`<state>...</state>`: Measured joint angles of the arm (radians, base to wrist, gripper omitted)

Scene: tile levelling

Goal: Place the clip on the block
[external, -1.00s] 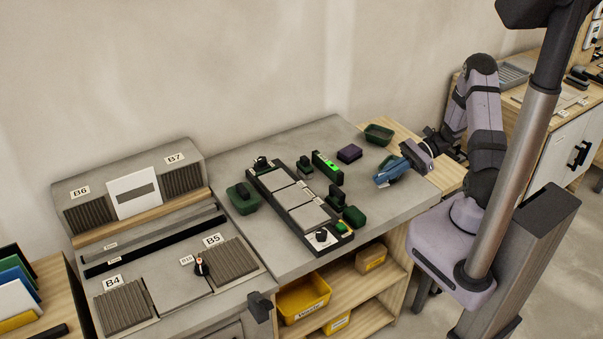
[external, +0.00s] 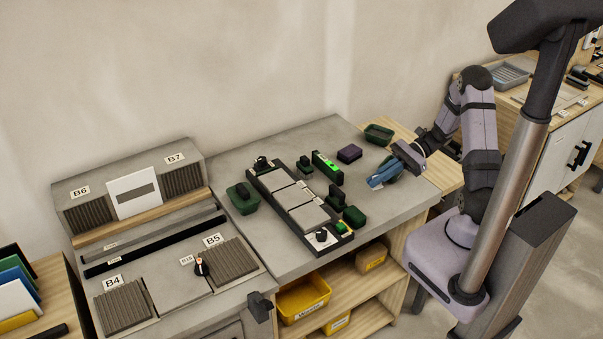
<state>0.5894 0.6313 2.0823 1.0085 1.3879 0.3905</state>
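My gripper (external: 404,158) is over the right end of the grey worktop, tilted down to the left. A blue object (external: 382,174) is directly at its fingers and partly covered by it; I cannot tell whether the fingers are shut on it. A black tray (external: 262,189) holds pale grey tiles (external: 289,194) in a row, with small dark and green pieces along its edges. A purple block (external: 349,153) lies on the worktop to the left of my gripper. Small dark green pieces (external: 354,216) stand beside the tray. Which piece is the clip is too small to tell.
A dark green bin (external: 379,134) is behind my gripper, and another (external: 243,199) is left of the tray. A black bar with a green light (external: 327,167) stands behind the tray. Yellow bins (external: 303,298) are on the shelf below. The worktop's front right is clear.

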